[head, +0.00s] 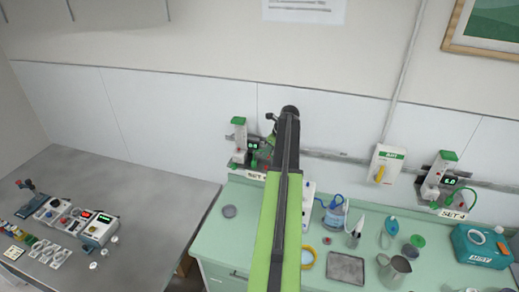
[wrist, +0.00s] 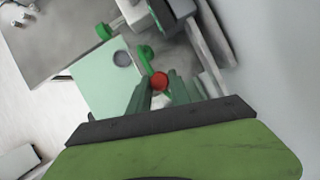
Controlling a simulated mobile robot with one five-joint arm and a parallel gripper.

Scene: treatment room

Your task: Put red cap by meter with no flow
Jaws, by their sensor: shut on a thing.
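My gripper (wrist: 161,86) is shut on the red cap (wrist: 160,79) in the wrist view; the cap shows as a round red end between the fingertips. In the head view my arm hides most of the gripper and the cap. The left meter (head: 253,146), with a lit green display, is on the wall rail close to my gripper, partly covered by my arm. The right meter (head: 449,181) hangs farther right on the same rail, its display seeming to read 5.0. The left reading is too small to be sure of.
The green counter (head: 213,240) holds a grey disc (head: 229,211), a metal tray (head: 346,268), a jug (head: 394,270) and a teal box (head: 482,246). A grey table (head: 140,190) with several devices stands left. A white wall box with a yellow lever (head: 385,164) sits between the meters.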

